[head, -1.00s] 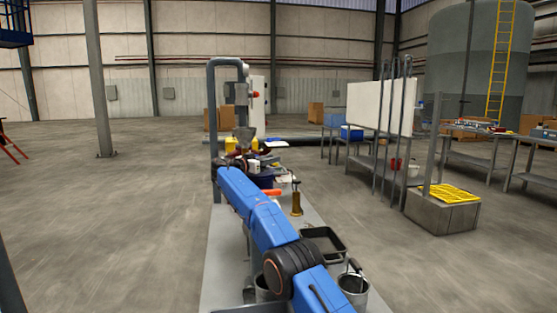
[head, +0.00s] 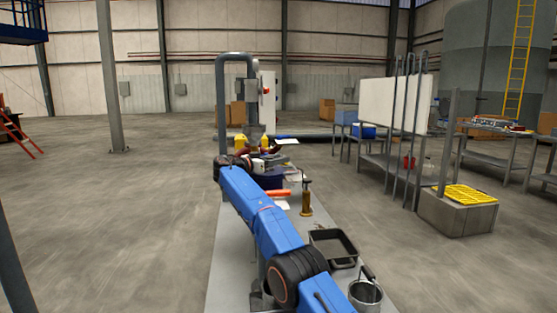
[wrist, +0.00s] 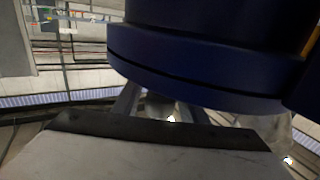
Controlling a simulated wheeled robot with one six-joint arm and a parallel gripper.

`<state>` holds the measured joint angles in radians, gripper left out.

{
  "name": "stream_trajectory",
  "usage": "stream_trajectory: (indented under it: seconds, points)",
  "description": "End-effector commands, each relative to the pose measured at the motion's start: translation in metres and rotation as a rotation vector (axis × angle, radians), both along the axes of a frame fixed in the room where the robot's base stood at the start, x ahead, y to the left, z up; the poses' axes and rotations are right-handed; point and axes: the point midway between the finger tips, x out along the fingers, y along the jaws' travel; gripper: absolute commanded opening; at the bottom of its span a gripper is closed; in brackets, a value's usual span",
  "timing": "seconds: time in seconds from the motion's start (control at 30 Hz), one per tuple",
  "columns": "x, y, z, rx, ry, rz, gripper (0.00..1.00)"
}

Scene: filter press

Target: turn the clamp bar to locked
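A large dark blue round body (wrist: 200,60) fills the upper right of the wrist view, very close to the camera. The same blue body seems to show in the head view (head: 272,181), partly behind my arm. My gripper (wrist: 162,108) is at the lower middle of the wrist view, under the blue rim. Two grey finger-like parts stand apart there, with a small greyish shape between them. Their tips are hidden, so I cannot tell whether they hold anything. In the head view my gripper is lost among the objects at the bench's far end. I cannot pick out the clamp bar with certainty.
The long grey bench (head: 235,262) carries a brass-coloured cylinder (head: 306,203), a black tray (head: 335,247) and a metal bucket (head: 365,293). A grey pipe frame (head: 221,110) rises at its far end. Open floor lies left. A yellow grate (head: 470,194) sits on a block at right.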

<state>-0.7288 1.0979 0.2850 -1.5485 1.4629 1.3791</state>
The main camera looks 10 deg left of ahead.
Motion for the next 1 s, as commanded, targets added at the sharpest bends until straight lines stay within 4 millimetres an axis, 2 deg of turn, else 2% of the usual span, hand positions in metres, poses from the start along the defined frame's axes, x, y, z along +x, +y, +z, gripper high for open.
stream_trajectory:
  seconds: [0.3,0.47,1.0]
  points:
    - [-0.001,0.0,0.002,0.001,-0.002,0.001,0.45]
    - [-0.009,0.008,0.002,0.001,-0.002,0.003,0.45]
    - [-0.077,0.07,0.001,0.001,-0.002,0.002,0.45]
